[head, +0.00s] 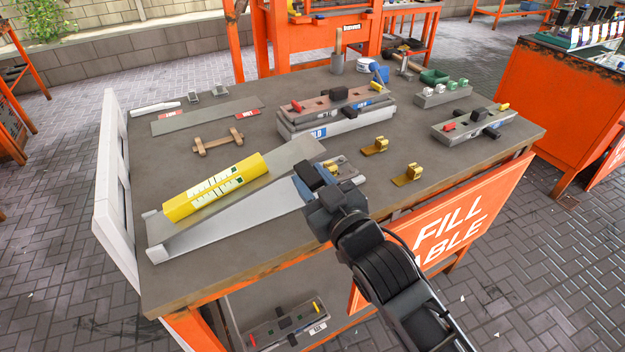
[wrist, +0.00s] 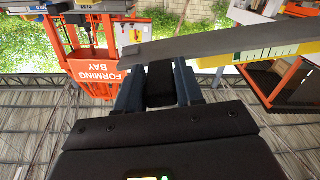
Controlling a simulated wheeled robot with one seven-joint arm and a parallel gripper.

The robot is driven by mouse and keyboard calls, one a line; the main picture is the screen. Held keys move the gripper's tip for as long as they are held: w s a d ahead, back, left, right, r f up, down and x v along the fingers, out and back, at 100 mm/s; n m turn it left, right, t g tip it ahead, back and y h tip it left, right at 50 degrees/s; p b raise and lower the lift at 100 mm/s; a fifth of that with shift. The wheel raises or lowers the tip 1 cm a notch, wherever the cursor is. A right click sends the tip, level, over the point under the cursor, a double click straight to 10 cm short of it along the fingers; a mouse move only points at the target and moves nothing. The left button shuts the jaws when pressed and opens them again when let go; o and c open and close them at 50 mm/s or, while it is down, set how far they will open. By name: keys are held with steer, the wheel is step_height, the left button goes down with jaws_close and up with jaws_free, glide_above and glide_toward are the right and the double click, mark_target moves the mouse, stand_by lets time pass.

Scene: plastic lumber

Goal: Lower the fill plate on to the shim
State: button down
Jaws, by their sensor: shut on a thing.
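The long grey fill plate (head: 290,158) is above a light grey channel (head: 235,228) at the left front of the bench. It slants, with its right end raised near my gripper (head: 316,178). A yellow gauge bar (head: 215,187) with white scales lies along the plate. In the wrist view the plate (wrist: 215,44) crosses above my fingers, with the yellow bar (wrist: 272,52) at right. My gripper (wrist: 158,85) is shut on a black knob at the plate's end. I cannot pick out the shim for certain; my gripper hides part of the area under the raised end.
Brass clips (head: 374,146) stand right of my gripper. A stacked mould (head: 335,110) is behind, and another mould (head: 475,125) is at right. A wooden tool (head: 217,142) and a flat grey strip (head: 207,116) lie behind the plate. A white panel (head: 115,185) edges the bench's left side.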

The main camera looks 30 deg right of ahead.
steer(key=shift+f, duration=0.1)
steer(key=f+m+b, duration=0.1)
steer(key=f, duration=0.1)
steer(key=f+m+b, duration=0.1)
steer(key=f+b, duration=0.3)
steer(key=f, duration=0.1)
steer(key=shift+d+m, duration=0.4)
steer(key=shift+r, duration=0.1)
steer(key=c, duration=0.8)
jaws_free()
steer(key=shift+s, duration=0.1)
steer(key=s+b, duration=0.1)
steer(key=s, duration=0.6)
steer(key=shift+s, duration=0.3)
